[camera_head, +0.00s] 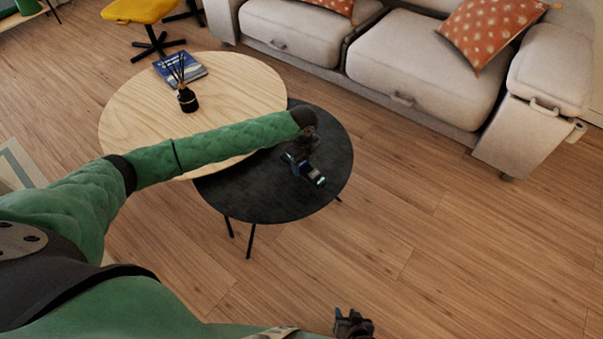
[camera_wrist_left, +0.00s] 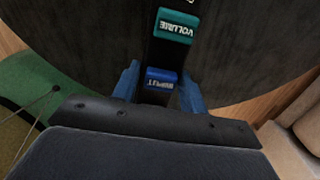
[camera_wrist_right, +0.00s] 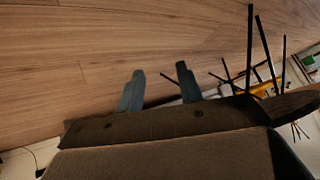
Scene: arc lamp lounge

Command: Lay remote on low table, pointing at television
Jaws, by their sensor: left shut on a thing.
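The remote (camera_head: 315,177) is a dark bar with teal and blue labelled buttons, at the black low table (camera_head: 250,196). In the left wrist view the remote (camera_wrist_left: 157,60) runs away from between the blue fingers of my left gripper (camera_wrist_left: 158,88), which is shut on it. In the head view my left gripper (camera_head: 299,157) is over the table; whether the remote touches the top I cannot tell. My right gripper (camera_wrist_right: 160,82) is open and empty, and also shows low in the head view (camera_head: 352,322). I cannot make out a television.
A pale wood round table (camera_head: 135,120) overlaps the black one. It holds a blue book (camera_head: 192,66) and a dark reed diffuser (camera_head: 187,99). A beige sofa (camera_head: 420,70) with patterned cushions (camera_head: 490,35) stands behind. A yellow chair (camera_head: 140,10) is at upper left. Floor is clear at right.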

